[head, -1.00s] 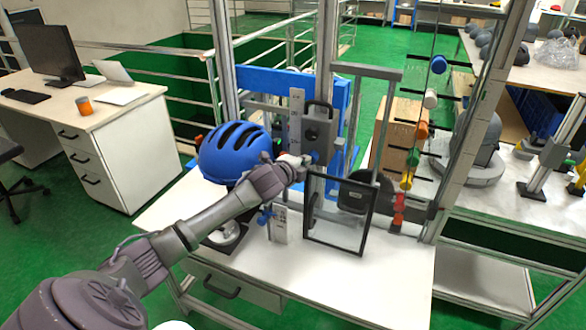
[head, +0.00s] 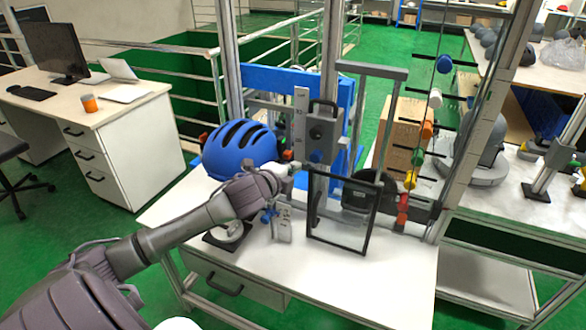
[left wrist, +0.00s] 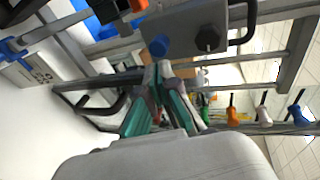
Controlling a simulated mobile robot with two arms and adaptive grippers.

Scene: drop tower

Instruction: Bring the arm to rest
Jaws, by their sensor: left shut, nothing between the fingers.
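My left arm comes in from the left in the head view. Its gripper (head: 288,169) is in front of the drop tower, just right of the blue helmet (head: 238,146). In the left wrist view the two green-sided fingers (left wrist: 161,72) are together with nothing between them. Behind them is the tower's grey carriage block (left wrist: 195,35) with a blue knob and a black handle; this block (head: 321,132) also shows in the head view. My forearm hides part of the helmet's lower front. My right gripper is out of view.
A black-framed clear shield (head: 341,243) stands on the white bench (head: 385,285), right of the gripper. A black base with a white disc (head: 229,236) lies below the wrist. Coloured knobs (head: 411,180) line a rail at right. A desk (head: 100,115) stands at left.

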